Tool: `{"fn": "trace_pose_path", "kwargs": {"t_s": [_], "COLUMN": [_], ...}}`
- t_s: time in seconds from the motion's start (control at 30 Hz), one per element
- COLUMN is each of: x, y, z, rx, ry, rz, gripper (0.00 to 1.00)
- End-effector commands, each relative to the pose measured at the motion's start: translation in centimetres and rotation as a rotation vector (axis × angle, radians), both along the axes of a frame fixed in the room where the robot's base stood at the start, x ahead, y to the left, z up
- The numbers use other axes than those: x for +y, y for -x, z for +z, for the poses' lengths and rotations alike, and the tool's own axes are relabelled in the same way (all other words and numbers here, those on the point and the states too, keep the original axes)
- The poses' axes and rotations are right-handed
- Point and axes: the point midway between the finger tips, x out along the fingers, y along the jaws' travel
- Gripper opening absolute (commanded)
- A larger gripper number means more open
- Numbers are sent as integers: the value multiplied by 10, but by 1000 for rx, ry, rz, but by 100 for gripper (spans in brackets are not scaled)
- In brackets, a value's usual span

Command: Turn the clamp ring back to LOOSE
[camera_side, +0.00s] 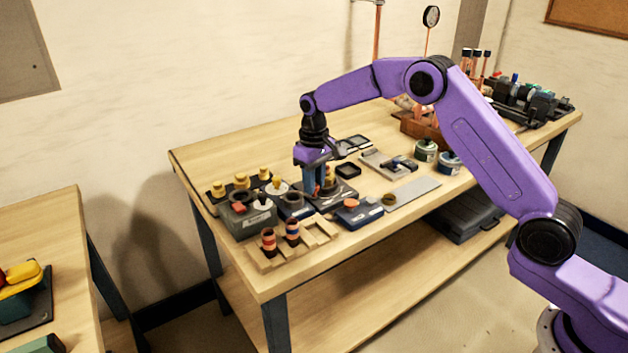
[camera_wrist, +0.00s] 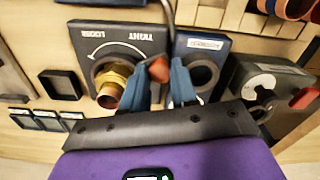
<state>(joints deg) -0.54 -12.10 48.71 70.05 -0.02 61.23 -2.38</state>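The clamp ring sits around a brass and copper fitting (camera_wrist: 112,82) on a dark plate (camera_wrist: 75,38) in the wrist view. The plate carries the words LOOSE and TIGHT and a white curved arrow. The ring's orange-red tab (camera_wrist: 159,70) is on the TIGHT side. My gripper (camera_wrist: 161,72) has its blue fingers on either side of this tab. Whether both fingers press on it cannot be told. In the side view my gripper (camera_side: 318,188) points down over the plate, and its fingers hide most of the ring.
A wooden rack (camera_side: 300,245) with banded cylinders is at the table's front edge. A grey strip (camera_side: 412,193) lies to the right.

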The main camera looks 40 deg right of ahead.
Motion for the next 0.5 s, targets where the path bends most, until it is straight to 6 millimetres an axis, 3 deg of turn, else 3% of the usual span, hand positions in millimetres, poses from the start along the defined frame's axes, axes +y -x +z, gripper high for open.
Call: {"fn": "trace_pose_path", "kwargs": {"t_s": [0.5], "x": [-3], "y": [5], "z": [1], "rx": [1], "ry": [-1], "rz": [77], "gripper": [0]}}
